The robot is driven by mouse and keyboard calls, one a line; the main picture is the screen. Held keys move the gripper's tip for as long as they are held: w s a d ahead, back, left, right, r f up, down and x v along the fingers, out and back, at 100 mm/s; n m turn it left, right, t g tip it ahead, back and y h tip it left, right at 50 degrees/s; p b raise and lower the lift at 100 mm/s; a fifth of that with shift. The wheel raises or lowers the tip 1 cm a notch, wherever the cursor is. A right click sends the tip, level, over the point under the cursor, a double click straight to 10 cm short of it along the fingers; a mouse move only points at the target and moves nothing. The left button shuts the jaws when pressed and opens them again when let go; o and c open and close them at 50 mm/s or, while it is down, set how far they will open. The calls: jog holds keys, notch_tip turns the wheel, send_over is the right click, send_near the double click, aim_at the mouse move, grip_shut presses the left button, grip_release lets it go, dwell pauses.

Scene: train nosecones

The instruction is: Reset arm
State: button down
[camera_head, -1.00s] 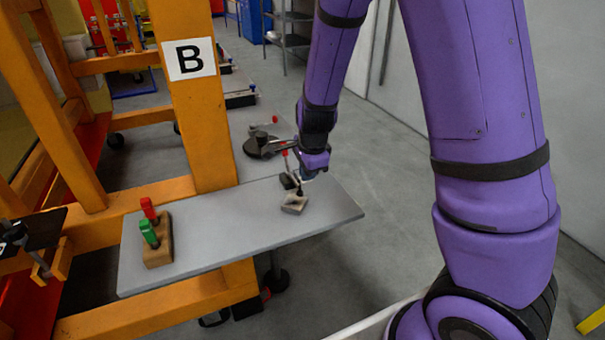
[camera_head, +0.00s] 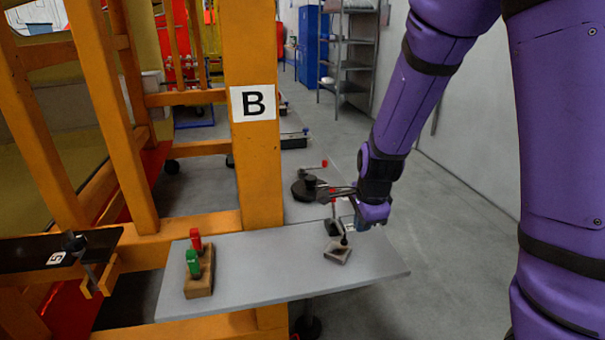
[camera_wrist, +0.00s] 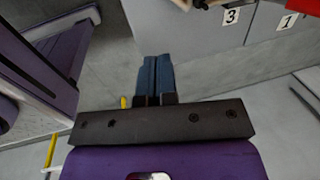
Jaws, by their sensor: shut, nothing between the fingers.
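My purple arm comes down from the upper right in the head view. My gripper (camera_head: 361,224) hangs above the right part of the grey shelf (camera_head: 270,265), beside a small block-like holder (camera_head: 337,254). A dark upright piece stands close to the holder and is partly hidden near my gripper. In the wrist view my gripper's two blue fingers (camera_wrist: 155,62) are together with nothing between them. They point up the picture over grey floor, towards a grey panel (camera_wrist: 258,22) with labels 3 and 1.
A wooden block (camera_head: 200,286) with a red and a green piece stands on the shelf's left. An orange post (camera_head: 254,170) labelled B rises behind. A round dark base (camera_head: 305,190) sits beyond the shelf. Open floor (camera_head: 445,230) lies to the right.

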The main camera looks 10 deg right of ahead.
jog(key=s+d+r+n+t+y, duration=0.1)
jog(key=s+r+n, duration=0.35)
jog(key=r, duration=0.35)
jog(key=s+r+n+t+y, duration=0.1)
jog(key=s+r+n, duration=0.35)
jog(key=r, duration=0.35)
jog(key=s+d+r+n+h, duration=0.1)
jog(key=s+r+n, duration=0.3)
jog(key=s, duration=0.2)
jog(key=s+d+r+n+t+h, duration=0.1)
jog(key=s+r+n, duration=0.3)
jog(key=s+n, duration=0.1)
jog(key=shift+s, duration=0.8)
